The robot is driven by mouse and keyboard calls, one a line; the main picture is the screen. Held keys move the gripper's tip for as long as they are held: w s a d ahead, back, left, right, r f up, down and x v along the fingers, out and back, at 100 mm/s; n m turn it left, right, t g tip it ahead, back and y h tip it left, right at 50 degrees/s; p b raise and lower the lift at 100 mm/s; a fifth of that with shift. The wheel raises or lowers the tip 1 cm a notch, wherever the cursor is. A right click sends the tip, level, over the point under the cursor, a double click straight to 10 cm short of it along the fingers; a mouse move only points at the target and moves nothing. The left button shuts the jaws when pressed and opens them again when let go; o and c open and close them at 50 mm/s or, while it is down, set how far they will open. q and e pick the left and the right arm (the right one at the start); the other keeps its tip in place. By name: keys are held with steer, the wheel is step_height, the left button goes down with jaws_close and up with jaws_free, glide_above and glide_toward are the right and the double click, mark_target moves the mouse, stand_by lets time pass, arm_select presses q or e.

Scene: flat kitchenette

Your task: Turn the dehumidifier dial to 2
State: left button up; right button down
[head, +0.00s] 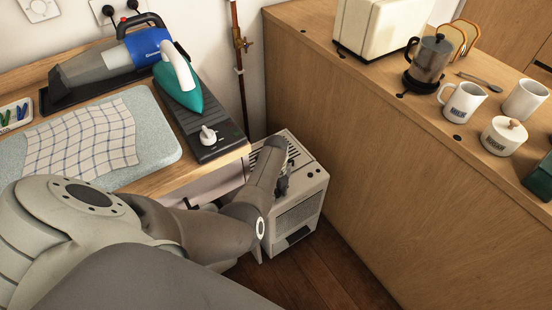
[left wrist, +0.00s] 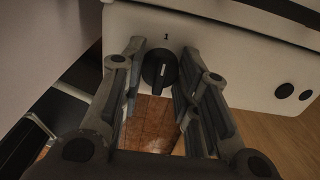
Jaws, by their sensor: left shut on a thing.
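The dehumidifier (head: 297,217) is a pale box with a slotted top and a front grille, standing on the floor between the two counters. In the left wrist view its pale panel (left wrist: 215,45) carries a round black dial (left wrist: 160,76) with a raised grip and a light mark. The mark points up, roughly toward a printed "1". No other number can be read. My left gripper (head: 283,184) reaches down to the box. In the left wrist view, its fingers (left wrist: 162,62) are on both sides of the dial, shut on it. My right gripper is not in view.
The left counter holds a handheld vacuum (head: 112,59), a green iron (head: 178,82) and a checked cloth (head: 82,139). The right wooden counter (head: 400,200) stands close beside the dehumidifier, with a toaster (head: 378,25), mugs and jars on top. Wooden floor (head: 325,272) is clear in front.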

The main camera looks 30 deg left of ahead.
arm_select(q)
steer(key=shift+d, duration=0.1)
steer(key=m, duration=0.5)
steer(key=m+p, duration=0.1)
steer(key=m, duration=0.5)
steer(key=shift+m, duration=0.3)
stand_by(0.4)
steer(key=o, duration=1)
steer(key=shift+o, duration=0.2)
steer(key=shift+r, duration=3.75)
